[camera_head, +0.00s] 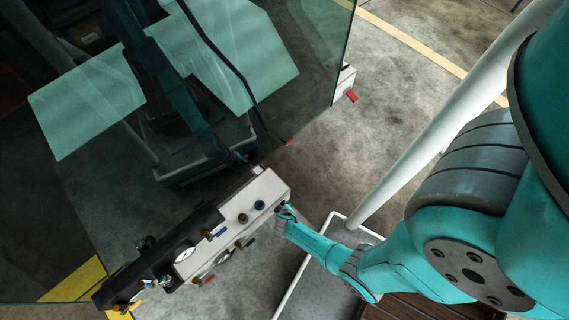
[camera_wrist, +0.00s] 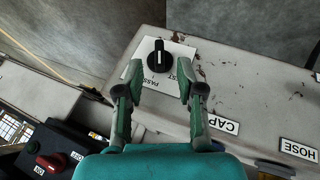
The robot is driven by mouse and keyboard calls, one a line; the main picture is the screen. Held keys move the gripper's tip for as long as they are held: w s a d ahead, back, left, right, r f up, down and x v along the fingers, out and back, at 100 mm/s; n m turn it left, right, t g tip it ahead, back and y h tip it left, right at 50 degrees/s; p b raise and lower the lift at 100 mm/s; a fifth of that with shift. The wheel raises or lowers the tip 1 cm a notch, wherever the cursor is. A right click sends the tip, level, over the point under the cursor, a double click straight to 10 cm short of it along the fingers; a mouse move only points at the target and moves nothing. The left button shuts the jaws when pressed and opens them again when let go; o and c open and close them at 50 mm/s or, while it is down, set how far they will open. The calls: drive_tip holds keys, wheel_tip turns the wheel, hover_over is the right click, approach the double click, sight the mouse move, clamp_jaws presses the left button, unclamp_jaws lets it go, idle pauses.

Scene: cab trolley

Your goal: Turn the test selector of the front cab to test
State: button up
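The test selector (camera_wrist: 157,58) is a black knob with a white pointer mark, on a white plate on the grey panel (camera_wrist: 240,85). In the wrist view its mark points toward the top of the picture. The plate's lettering reads "PASS" at lower left; a word ending in "ST" at right is partly hidden by a finger. My gripper (camera_wrist: 156,84) is open and empty, its two fingertips to either side below the knob in the picture. Whether they touch the panel is unclear. In the head view my gripper (camera_head: 284,212) is at the right end of the grey box (camera_head: 262,187).
The panel also bears "CAP" (camera_wrist: 223,124) and "HOSE" (camera_wrist: 299,150) labels. A red knob (camera_wrist: 50,162) sits on a dark box at lower left. In the head view, several knobs, levers and a gauge (camera_head: 184,254) line the box, below the glass pane (camera_head: 300,60).

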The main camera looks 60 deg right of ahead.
drive_tip(key=shift+x, duration=2.1)
clamp_jaws()
